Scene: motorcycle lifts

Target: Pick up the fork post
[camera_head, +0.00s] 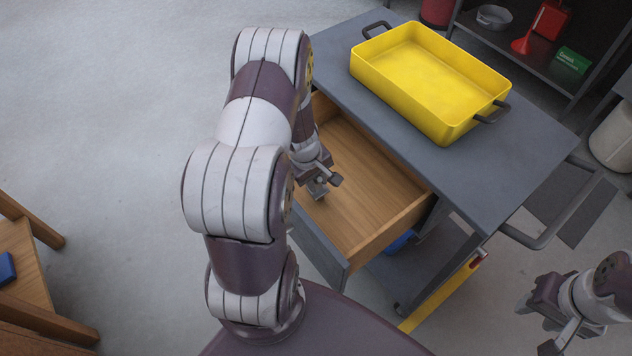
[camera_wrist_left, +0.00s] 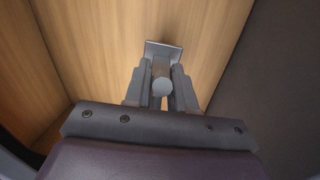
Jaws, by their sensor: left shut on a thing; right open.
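The fork post shows in the left wrist view as a small grey piece with a round end (camera_wrist_left: 160,86) and a flat plate (camera_wrist_left: 163,52) beyond it. My left gripper (camera_wrist_left: 160,95) is shut on it, with one finger on each side. In the head view my left gripper (camera_head: 316,182) is inside the open wooden drawer (camera_head: 365,195), and the fork post is hard to make out there. I cannot tell whether the post touches the drawer floor. My right gripper (camera_head: 540,315) is open and empty at the lower right, away from the cart.
The drawer sticks out of a grey cart (camera_head: 540,140) with a yellow tray (camera_head: 430,80) on top. A dark shelf (camera_head: 500,50) with a red funnel (camera_head: 527,40) and a green box (camera_head: 573,60) stands behind. Wooden furniture (camera_head: 25,270) is at the left. The floor between is clear.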

